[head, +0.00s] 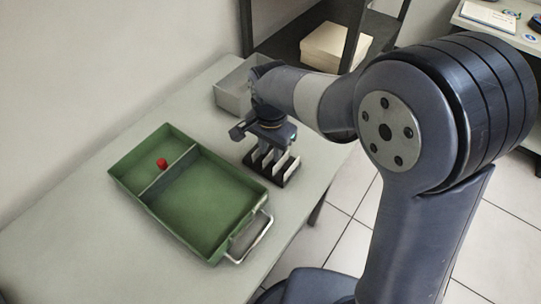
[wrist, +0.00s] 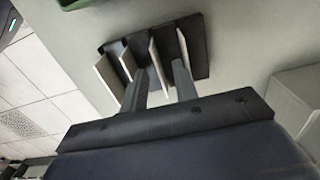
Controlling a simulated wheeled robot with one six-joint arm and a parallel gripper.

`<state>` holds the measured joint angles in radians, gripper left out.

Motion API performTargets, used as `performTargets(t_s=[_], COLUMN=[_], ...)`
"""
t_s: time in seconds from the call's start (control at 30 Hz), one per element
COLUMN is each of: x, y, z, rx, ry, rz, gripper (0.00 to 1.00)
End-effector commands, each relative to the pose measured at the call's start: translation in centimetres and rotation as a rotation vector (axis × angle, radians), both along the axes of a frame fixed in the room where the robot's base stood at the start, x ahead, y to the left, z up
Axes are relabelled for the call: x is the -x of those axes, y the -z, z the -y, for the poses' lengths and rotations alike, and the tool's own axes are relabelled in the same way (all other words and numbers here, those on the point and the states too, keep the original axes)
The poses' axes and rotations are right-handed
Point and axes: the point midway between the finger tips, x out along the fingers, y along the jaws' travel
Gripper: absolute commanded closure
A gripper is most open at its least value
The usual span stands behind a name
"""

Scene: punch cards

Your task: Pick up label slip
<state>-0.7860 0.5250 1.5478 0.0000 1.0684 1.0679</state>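A black rack (head: 289,181) holds several thin upright pale slips (head: 293,166). The rack (wrist: 200,62) also shows in the wrist view, with the slips (wrist: 107,78) standing side by side. Which one is the label slip I cannot tell; no markings are readable. My gripper (head: 268,150) is directly above the rack, pointing down. In the wrist view its two fingers (wrist: 159,72) are apart, with one pale slip (wrist: 157,60) lying between them in the picture. Whether the fingers touch any slip I cannot tell.
A green tray (head: 213,262) with a divider and a metal handle stands left of the rack. A red object (head: 162,163) sits in its smaller compartment. A grey bin (head: 231,100) stands behind the gripper. The near left table (head: 90,240) is clear.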

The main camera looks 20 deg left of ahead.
Motion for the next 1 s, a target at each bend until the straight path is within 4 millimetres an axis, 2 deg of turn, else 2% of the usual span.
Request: performTargets(t_s=[0.1, 0.47, 0.87, 1.0], x=[0.01, 0.01, 0.01, -0.03], y=[-0.02, -0.05, -0.06, -0.81], z=[0.0, 0.0, 0.0, -0.04], rx=[0.0, 0.0, 0.0, -0.002], ry=[0.0, 0.0, 0.0, 0.0], rz=[0.0, 0.0, 0.0, 0.002], gripper=[0.72, 1.0, 1.0, 1.0])
